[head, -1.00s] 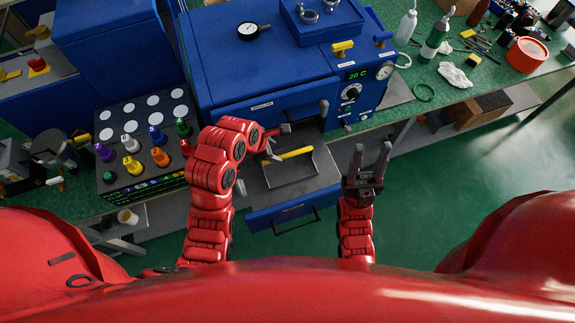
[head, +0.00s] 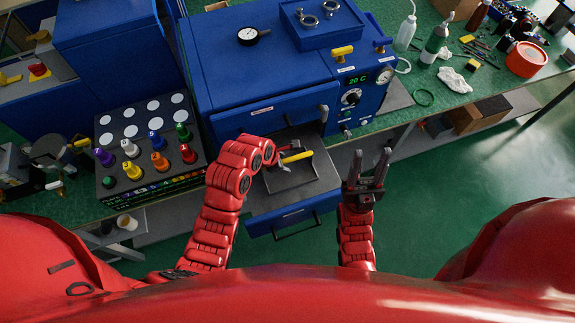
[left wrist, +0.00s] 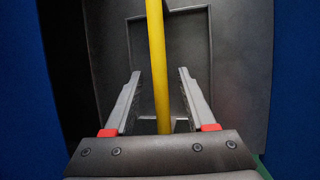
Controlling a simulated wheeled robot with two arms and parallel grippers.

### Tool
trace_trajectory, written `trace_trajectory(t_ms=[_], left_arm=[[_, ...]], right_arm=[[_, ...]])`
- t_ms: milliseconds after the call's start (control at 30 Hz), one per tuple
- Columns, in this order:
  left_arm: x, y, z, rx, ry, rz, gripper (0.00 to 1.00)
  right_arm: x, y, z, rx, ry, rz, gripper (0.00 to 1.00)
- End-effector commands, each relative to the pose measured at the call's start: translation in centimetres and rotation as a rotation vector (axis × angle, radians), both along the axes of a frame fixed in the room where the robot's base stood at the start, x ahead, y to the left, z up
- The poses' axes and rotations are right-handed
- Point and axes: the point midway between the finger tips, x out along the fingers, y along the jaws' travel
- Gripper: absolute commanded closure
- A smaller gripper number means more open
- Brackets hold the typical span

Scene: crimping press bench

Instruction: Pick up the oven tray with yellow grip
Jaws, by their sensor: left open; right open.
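The oven tray (head: 290,181) is a grey shallow tray at the open front of the blue oven. Its yellow grip (head: 297,157) lies across its upper part. In the left wrist view the yellow grip (left wrist: 158,65) runs lengthwise between the open fingers of my left gripper (left wrist: 158,98), with a gap on each side. The tray's dark surface (left wrist: 190,50) shows behind it. In the head view my left gripper (head: 284,157) is at the grip's left end. My right gripper (head: 369,165) is open and empty, right of the tray, pointing up.
The blue oven (head: 265,75) stands behind the tray, its blue drawer front (head: 292,214) nearer me. A red round container (head: 526,57) and tools lie at the far right. Green floor at right is clear.

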Motion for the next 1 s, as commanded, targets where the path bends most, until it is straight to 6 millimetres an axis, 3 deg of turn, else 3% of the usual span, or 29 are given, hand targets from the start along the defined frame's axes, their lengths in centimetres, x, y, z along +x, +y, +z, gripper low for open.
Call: trace_trajectory(t_ms=[167, 467, 1000], left_arm=[[-0.01, 0.0, -0.04, 0.0, 0.0, 0.0, 0.48], [-0.02, 0.03, -0.03, 0.001, 0.001, 0.0, 1.0], [-0.03, 0.04, -0.02, 0.001, 0.001, 0.0, 1.0]], right_arm=[[0.0, 0.0, -0.05, 0.0, 0.0, 0.0, 0.53], [0.0, 0.0, -0.05, 0.0, 0.0, 0.0, 0.53], [0.0, 0.0, -0.05, 0.0, 0.0, 0.0, 0.53]])
